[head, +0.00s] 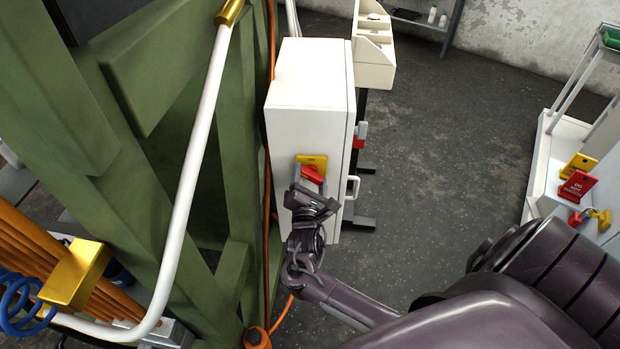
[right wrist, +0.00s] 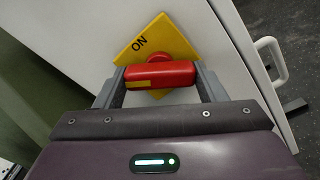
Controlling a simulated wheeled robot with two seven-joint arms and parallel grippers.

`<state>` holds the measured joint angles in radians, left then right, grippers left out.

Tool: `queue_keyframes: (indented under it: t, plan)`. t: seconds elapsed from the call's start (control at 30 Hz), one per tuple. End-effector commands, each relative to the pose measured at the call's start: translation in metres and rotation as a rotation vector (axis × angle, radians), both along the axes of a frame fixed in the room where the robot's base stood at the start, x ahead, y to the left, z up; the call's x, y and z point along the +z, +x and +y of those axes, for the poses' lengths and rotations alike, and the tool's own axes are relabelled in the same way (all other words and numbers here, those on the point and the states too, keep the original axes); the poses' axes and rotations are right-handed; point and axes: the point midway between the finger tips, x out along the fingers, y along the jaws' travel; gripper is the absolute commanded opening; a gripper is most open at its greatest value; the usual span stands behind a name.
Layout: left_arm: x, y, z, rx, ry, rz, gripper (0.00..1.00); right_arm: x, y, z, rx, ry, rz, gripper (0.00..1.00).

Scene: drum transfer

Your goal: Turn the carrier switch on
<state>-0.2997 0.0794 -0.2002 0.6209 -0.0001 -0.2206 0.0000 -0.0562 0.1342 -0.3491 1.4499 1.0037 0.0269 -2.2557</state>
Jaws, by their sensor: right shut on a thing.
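The carrier switch is a red handle on a yellow plate on the side of a white cabinet (head: 310,85). The yellow plate (head: 312,160) carries the word ON, which reads in the right wrist view (right wrist: 138,43). The red handle (right wrist: 160,74) lies crosswise between the two fingers of my right gripper (right wrist: 160,88), which is shut on it. In the head view the handle (head: 312,174) is partly hidden by my right gripper (head: 310,188). My left gripper is in neither view.
A green steel frame with a white bent pipe (head: 190,180) stands left of the cabinet. An orange cable (head: 268,180) runs down between them. The cabinet has a white side handle (head: 352,190). Red and yellow tags (head: 577,187) lie on a white bench at right. The dark floor between is open.

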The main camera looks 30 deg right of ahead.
Motion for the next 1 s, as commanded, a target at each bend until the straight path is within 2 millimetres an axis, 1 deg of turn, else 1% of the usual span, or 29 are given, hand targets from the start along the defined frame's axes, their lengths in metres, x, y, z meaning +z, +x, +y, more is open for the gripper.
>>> queue_keyframes:
  t: [0.27, 0.6, 1.0]
  plan:
    - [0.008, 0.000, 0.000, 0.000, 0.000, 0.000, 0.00, 0.002, 0.000, 0.000, -0.001, 0.110, -0.085, 0.41]
    - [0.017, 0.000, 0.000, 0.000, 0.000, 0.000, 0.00, 0.002, 0.000, 0.000, -0.002, 0.355, -0.274, 0.41]
    - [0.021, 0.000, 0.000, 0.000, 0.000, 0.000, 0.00, 0.002, 0.000, 0.000, -0.003, 0.613, -0.472, 0.41]
